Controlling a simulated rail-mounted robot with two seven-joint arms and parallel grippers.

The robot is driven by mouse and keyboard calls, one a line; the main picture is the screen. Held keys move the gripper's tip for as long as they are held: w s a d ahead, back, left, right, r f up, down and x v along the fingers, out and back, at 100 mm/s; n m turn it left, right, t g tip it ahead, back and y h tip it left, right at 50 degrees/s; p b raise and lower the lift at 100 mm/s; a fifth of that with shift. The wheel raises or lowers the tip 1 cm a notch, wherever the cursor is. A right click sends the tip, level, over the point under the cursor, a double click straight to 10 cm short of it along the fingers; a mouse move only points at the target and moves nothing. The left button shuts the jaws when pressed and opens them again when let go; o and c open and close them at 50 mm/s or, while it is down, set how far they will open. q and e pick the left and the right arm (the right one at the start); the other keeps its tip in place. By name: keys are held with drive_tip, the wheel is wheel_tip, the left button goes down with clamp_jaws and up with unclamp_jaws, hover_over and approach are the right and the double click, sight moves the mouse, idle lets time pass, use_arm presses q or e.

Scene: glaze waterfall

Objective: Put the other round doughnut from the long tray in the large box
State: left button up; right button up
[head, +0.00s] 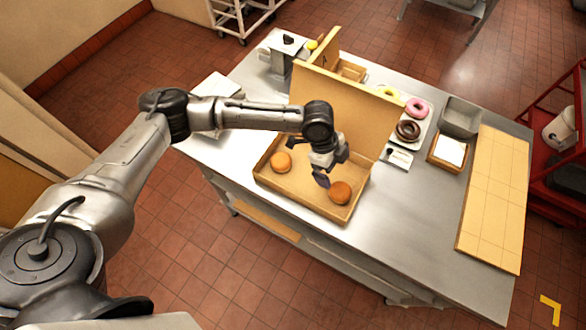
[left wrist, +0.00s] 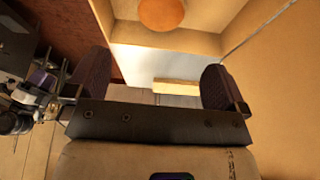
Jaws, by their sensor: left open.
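The large box (head: 298,199) stands open on the steel table, with its lid (head: 355,112) upright at the back. Two round brown doughnuts lie in it, one to the left (head: 281,162) and one to the right (head: 340,193). A round doughnut also shows at the top of the left wrist view (left wrist: 161,13). The long white tray (head: 423,124) is behind the lid, holding yellow, pink and chocolate ring doughnuts; the lid hides part of it. My left gripper (head: 323,178) is over the box, beside the right doughnut, with its fingers apart and empty (left wrist: 155,80). My right gripper is out of view.
A smaller open box (head: 352,70) stands behind the large lid. A grey bin (head: 461,115) and a wooden tray with white paper (head: 449,151) are right of the long tray. A gridded board (head: 495,200) covers the right end. The front right tabletop is clear.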

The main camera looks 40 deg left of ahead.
use_arm(q)
drive_tip(key=s+d+f+n+t+h, duration=0.1)
drive_tip(key=s+d+f, duration=0.1)
drive_tip(key=s+d, duration=0.45)
drive_tip(key=s+d+f+n+h, duration=0.1)
drive_tip(key=s+d+f, duration=0.2)
drive_tip(key=s+d, duration=0.3)
drive_tip(key=s+a+f+n+t+y, duration=0.1)
drive_tip(key=s+a+n+y, duration=0.5)
drive_tip(key=s+a+n, duration=0.6)
drive_tip(key=s+a+f, duration=0.1)
drive_tip(key=s+a, duration=0.3)
drive_tip(key=shift+s+a+f+t, duration=0.15)
drive_tip(key=shift+a+t, duration=0.25)
drive_tip(key=shift+c, duration=0.2)
